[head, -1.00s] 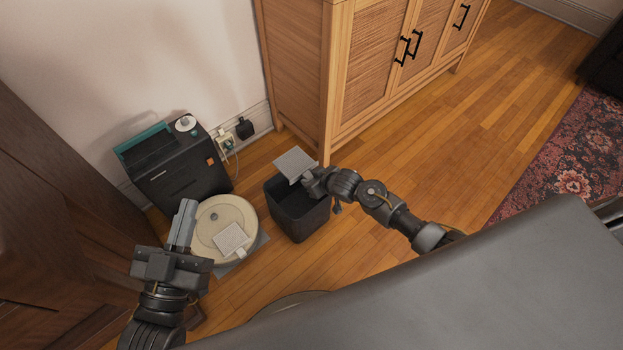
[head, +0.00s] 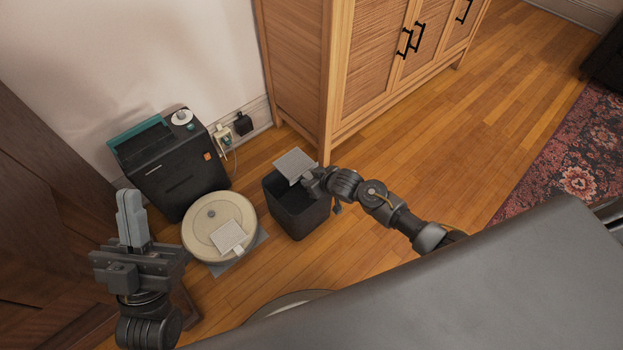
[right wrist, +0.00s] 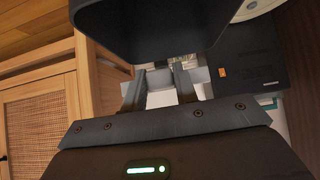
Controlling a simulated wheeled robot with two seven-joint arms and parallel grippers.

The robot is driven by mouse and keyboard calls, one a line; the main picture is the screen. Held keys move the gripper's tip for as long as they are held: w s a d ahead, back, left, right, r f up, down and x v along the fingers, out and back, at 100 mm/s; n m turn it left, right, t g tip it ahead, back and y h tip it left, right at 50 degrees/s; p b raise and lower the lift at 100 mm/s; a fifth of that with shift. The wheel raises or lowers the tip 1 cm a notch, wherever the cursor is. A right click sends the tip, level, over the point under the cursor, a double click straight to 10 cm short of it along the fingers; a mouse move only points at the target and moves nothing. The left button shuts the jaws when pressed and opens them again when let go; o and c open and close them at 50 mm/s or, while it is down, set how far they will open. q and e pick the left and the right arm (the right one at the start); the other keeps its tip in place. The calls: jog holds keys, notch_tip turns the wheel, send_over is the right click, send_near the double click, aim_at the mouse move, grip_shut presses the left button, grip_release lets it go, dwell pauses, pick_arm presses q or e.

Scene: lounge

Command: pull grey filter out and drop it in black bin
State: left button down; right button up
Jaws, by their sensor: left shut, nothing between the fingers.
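The grey filter (head: 294,165) is a thin flat panel held above the open mouth of the black bin (head: 298,212). My right gripper (head: 314,180) is at the panel's near right edge and is shut on it. In the right wrist view the pale filter (right wrist: 162,98) shows between and beside the fingers, and the dark bin (right wrist: 150,30) fills the top. My left gripper (head: 130,215) is shut and empty at the left, left of the round cream robot vacuum (head: 208,212). A whitish square panel with a small tab (head: 228,236) lies on the vacuum.
A black box-shaped appliance with a teal top edge (head: 180,180) stands against the wall behind the vacuum. Plugs and a cable (head: 224,138) are at the wall. A wooden cabinet (head: 300,80) stands behind the bin. Floor to the right (head: 470,140) is clear.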

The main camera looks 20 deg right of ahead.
jog(key=o, duration=0.4)
jog(key=shift+o, duration=0.2)
pick_arm(q)
jog(key=w+d+f+g+y+p, duration=0.2)
jog(key=d+f+g+y+p, duration=0.1)
jog(key=f+g, duration=0.5)
jog(key=shift+w+f+m+g+p, duration=0.3)
jog(key=shift+w+f+g+p, duration=0.1)
jog(key=shift+p, duration=0.45)
pick_arm(e)
jog(key=v, duration=1)
jog(key=shift+s+r, duration=0.25)
pick_arm(q)
jog(key=shift+r, duration=0.15)
